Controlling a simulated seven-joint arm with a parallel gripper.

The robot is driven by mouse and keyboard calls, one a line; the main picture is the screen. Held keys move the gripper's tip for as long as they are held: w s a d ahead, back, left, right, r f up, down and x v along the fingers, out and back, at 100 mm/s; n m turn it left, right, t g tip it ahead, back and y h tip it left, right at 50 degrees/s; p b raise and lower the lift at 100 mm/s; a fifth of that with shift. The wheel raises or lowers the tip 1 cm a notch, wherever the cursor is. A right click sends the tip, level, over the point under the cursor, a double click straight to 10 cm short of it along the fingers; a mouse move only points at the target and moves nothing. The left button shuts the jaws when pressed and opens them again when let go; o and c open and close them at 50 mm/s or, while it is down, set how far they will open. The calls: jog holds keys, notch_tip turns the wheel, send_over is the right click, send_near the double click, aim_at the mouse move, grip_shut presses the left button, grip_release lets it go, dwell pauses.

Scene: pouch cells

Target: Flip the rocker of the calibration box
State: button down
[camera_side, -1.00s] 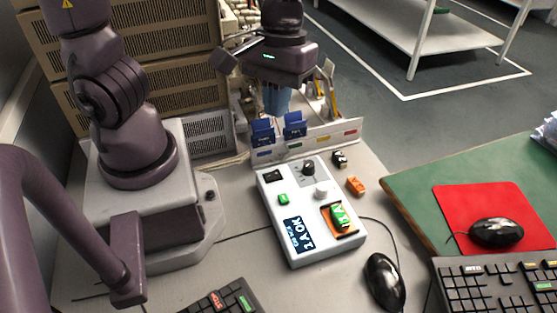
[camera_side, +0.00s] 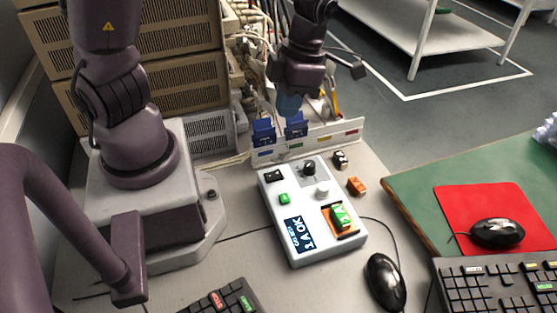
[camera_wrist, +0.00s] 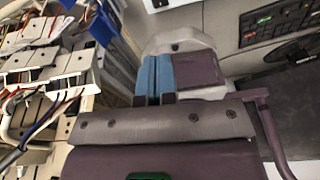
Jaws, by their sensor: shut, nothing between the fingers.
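The calibration box (camera_side: 306,206) is a white box on the bench in the side view. Its small black rocker (camera_side: 274,175) sits at the far left corner of its top face. The top also has a black dial (camera_side: 309,168), a green button (camera_side: 284,198), a white knob (camera_side: 322,190) and a lit display (camera_side: 298,234) reading "1 A OK". A green cell (camera_side: 340,216) lies in an orange slot. My gripper (camera_side: 289,112) is above and behind the box, near the blue pouches, away from the rocker. Its blue fingers (camera_wrist: 153,98) are together and empty in the wrist view.
A low rack (camera_side: 315,140) holding blue pouches (camera_side: 263,132) stands right behind the box. An orange block (camera_side: 357,186) and a black-and-white block (camera_side: 340,159) lie to its right. A black mouse (camera_side: 385,281) and a keyboard (camera_side: 225,299) are in front.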

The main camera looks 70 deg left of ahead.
jog(key=shift+n, duration=0.5)
jog(key=shift+f, duration=0.1)
send_near(270, 175)
jog(key=x, duration=0.5)
jog(key=shift+w+f, duration=0.15)
jog(key=shift+w, duration=0.05)
jog(key=shift+w+f, duration=0.15)
jog(key=shift+f, duration=0.55)
jog(key=shift+w+f, duration=0.25)
jog(key=shift+f, duration=0.2)
jog(key=shift+s+r, duration=0.1)
jog(key=shift+s, duration=0.1)
jog(key=shift+s+r, duration=0.15)
jog(key=shift+s, duration=0.45)
